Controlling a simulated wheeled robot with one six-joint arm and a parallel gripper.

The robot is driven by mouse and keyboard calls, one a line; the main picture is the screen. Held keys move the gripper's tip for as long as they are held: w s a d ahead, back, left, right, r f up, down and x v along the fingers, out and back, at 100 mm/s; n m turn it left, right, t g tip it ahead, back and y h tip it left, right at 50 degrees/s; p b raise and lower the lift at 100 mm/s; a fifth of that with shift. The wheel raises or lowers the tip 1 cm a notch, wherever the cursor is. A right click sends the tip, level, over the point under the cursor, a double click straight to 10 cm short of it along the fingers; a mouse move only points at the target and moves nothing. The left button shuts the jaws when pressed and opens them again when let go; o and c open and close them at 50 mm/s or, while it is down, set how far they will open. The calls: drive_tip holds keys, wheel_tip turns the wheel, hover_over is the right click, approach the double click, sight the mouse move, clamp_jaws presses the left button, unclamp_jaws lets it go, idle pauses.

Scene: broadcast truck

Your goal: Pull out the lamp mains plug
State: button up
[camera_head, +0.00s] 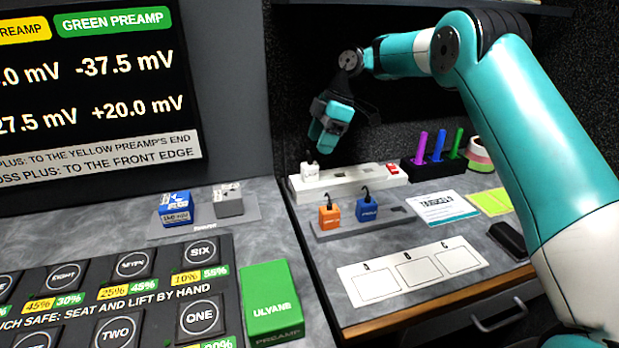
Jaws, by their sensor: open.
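A white plug (310,172) with a small label sits upright in the left end of a white power strip (345,176); its label is too small to read. I take it for the lamp mains plug, but cannot tell for sure. My gripper (312,150) is open and just above this plug, pointing down. Whether the fingertips touch it cannot be told. The power strip has a red switch (393,169) at its right end.
In front of the strip, an orange plug (329,215) and a blue plug (367,209) stand on a grey holder (350,228). A black rack (434,167) with coloured pens is at right. A white card marked A, B, C (412,274) lies nearer. A green box (272,300) stands left.

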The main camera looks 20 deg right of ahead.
sight(312, 164)
drive_tip(key=x, duration=0.2)
drive_tip(key=shift+a+f, duration=0.2)
drive_tip(key=shift+f, duration=0.1)
drive_tip(key=b+x, duration=0.1)
drive_tip(key=x, duration=0.4)
drive_tip(key=shift+s+f, duration=0.1)
drive_tip(key=shift+f, duration=0.25)
drive_tip(key=c, duration=1)
